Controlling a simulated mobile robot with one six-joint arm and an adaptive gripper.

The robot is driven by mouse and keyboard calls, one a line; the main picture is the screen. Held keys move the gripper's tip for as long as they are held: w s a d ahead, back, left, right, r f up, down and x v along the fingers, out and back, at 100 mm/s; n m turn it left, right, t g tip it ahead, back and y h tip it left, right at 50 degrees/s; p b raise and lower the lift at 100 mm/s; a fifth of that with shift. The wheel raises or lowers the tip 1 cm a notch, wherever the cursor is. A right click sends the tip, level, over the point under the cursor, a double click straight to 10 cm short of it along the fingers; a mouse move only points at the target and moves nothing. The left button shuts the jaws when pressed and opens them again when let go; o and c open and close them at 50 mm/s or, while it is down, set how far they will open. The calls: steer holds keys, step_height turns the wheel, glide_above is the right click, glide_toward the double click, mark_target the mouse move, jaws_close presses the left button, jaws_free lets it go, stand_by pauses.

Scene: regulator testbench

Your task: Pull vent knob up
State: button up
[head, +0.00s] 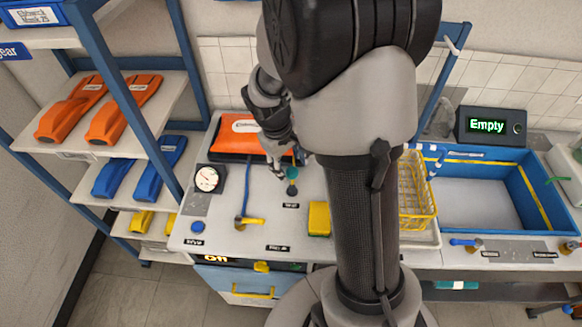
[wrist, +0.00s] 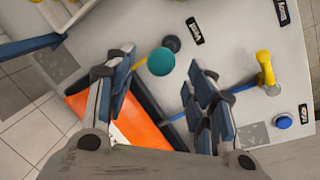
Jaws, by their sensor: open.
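The vent knob has a round teal top (wrist: 161,61) on a dark base, beside a black label in the wrist view. In the head view the knob (head: 292,174) stands on the grey bench top, behind its label. My gripper (wrist: 162,57) is open, and the teal top shows between its two fingertips in the wrist view. I cannot see either finger pressing on it. In the head view my gripper (head: 277,160) points down just left of and above the knob, partly overlapping the view of it.
An orange case (head: 238,136) lies behind the knob. A yellow-handled valve (head: 250,220), a pressure gauge (head: 207,179) and a blue button (head: 197,226) are to the left. A yellow block (head: 319,219) and a yellow basket (head: 416,188) are to the right.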

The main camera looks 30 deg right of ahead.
steer(key=v, duration=0.8)
steer(key=shift+r, duration=0.3)
steer(key=shift+s+a, duration=0.1)
steer(key=shift+a, duration=0.05)
